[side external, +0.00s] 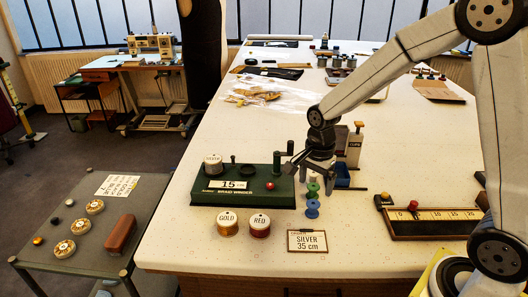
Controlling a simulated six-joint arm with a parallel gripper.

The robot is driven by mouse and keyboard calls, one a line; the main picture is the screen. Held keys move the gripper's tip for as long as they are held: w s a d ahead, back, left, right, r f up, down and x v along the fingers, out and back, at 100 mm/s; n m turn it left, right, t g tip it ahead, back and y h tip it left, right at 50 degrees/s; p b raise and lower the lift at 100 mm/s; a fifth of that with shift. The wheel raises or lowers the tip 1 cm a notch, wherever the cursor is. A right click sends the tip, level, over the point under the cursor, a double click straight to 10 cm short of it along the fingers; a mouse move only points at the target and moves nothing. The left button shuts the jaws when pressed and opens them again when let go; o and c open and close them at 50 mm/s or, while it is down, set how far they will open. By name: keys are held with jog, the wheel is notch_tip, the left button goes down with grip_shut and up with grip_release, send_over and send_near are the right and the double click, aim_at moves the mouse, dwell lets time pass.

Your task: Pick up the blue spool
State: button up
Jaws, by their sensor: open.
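The blue spool (312,209) stands on the white table just right of the green braid winder (243,187). A green spool (313,191) appears directly behind it; I cannot tell whether they touch. Nothing shows held between the fingers. The gap between the fingertips and the blue spool is hard to judge from this single view.
Gold (228,222) and red (260,224) spools stand in front of the winder, and a silver one (212,163) sits on it. A "SILVER 35 cm" card (307,241) lies in front. A measuring board (432,220) lies right.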

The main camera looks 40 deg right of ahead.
aim_at(313, 203)
jog(key=shift+f, duration=1.35)
jog(key=shift+f, duration=0.1)
jog(key=shift+d+f, duration=0.2)
jog(key=shift+f, duration=2.25)
grip_shut()
jog(key=shift+w+r, duration=0.1)
jog(key=shift+r, duration=0.05)
